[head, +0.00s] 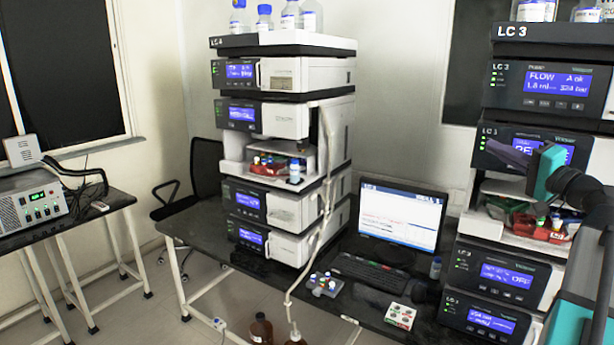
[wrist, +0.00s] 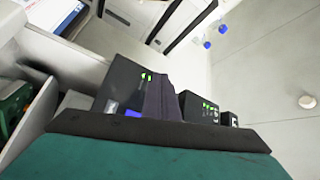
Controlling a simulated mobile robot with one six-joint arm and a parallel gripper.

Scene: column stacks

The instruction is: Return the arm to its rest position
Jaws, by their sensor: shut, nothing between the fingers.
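My gripper (head: 506,154) is in the head view at the right, in front of the LC 3 column stack (head: 537,92). Its teal body and dark wrist reach in from the right edge, and the grey fingers point left across a module's display. The fingers are shut with nothing between them. In the wrist view my gripper (wrist: 158,88) shows as dark fingers above a teal body, with the stack's dark module fronts behind. My arm hides part of the stack's right side.
Bottles top both stacks. A small vial rack (head: 325,284) and a white vial tray (head: 400,316) lie near the front edge. A grey instrument (head: 30,205) sits on the left table.

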